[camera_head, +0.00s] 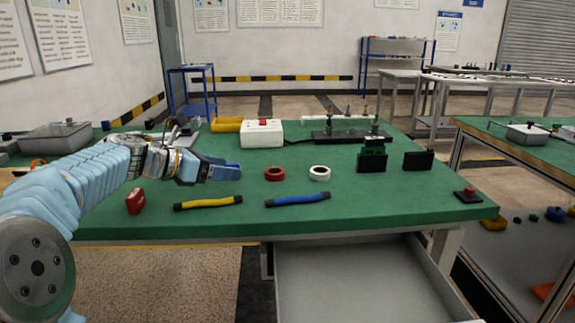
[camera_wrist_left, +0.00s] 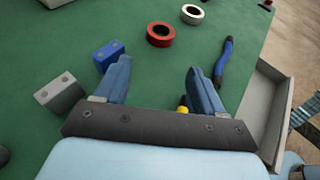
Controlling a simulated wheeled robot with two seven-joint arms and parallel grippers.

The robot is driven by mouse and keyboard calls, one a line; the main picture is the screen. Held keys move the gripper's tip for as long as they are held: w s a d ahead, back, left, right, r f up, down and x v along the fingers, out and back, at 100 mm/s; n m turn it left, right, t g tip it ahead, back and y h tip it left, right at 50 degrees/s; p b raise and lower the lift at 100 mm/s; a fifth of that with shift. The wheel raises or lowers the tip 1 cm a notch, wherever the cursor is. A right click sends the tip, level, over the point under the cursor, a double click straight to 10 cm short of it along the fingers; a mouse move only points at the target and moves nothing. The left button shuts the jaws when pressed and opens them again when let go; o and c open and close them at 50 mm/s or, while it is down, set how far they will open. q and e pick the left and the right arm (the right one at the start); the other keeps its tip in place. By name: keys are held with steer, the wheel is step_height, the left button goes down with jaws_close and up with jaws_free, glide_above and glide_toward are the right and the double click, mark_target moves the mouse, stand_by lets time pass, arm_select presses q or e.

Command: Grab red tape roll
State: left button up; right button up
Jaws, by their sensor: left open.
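The red tape roll (camera_head: 274,174) lies flat on the green table, left of a white tape roll (camera_head: 319,173). My left gripper (camera_head: 238,168) reaches in from the left, with its blue fingertips a little left of the red roll and apart from it. In the left wrist view the red tape roll (camera_wrist_left: 160,34) lies beyond the fingertips, and the white roll (camera_wrist_left: 192,14) is to its upper right. My left gripper (camera_wrist_left: 159,70) is open there, with nothing between its fingers. My right gripper is not in view.
A yellow-handled tool (camera_head: 208,203) and a blue one (camera_head: 297,200) lie near the front edge, with a red block (camera_head: 136,201) to the left. A white box (camera_head: 262,134) stands behind. An open drawer (camera_head: 360,280) juts out below the table (camera_head: 400,205).

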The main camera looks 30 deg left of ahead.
arm_select(q)
glide_toward(280, 171)
steer(key=shift+w+f, duration=0.35)
steer(key=shift+f, duration=0.2)
steer(key=shift+d+r+x, duration=0.15)
steer(key=shift+x, duration=1.25)
steer(key=shift+d+r+x, duration=0.1)
steer(key=shift+r+x, duration=0.05)
steer(key=shift+x, duration=1.2)
steer(key=c, duration=0.8)
steer(key=shift+r+p, duration=0.15)
steer(key=shift+p, duration=0.15)
